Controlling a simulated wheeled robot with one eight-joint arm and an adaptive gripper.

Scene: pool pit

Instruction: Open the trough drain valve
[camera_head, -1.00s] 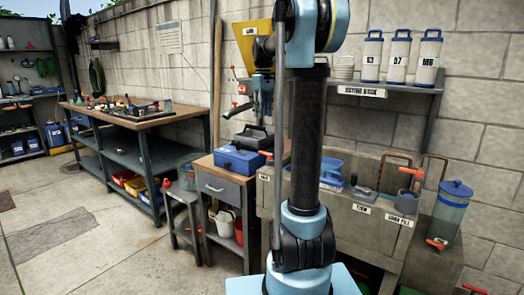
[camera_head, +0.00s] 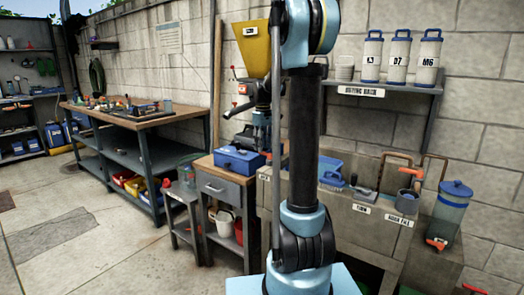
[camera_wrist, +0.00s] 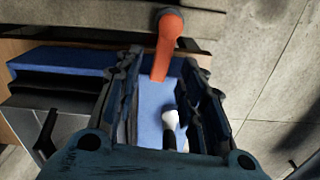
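My gripper (camera_wrist: 150,95) is open in the wrist view, its two dark ridged fingers apart with nothing held. An orange lever (camera_wrist: 167,50) with a rounded end shows just beyond the fingertips; I cannot tell whether it is the drain valve. A blue surface and a white-tipped rod (camera_wrist: 170,122) show between the fingers. In the head view the grey trough (camera_head: 345,213) stands right of my arm. An orange handle (camera_head: 475,289) shows low at the right edge and another (camera_head: 412,172) on the trough's top. My arm hides part of the trough.
A blue toolbox (camera_head: 238,160) sits on the grey drawer cabinet (camera_head: 222,190) beside the trough. A blue-lidded canister (camera_head: 450,212) stands at the trough's right. A shelf (camera_head: 385,88) with white canisters is above. Open floor (camera_head: 90,230) lies at the left.

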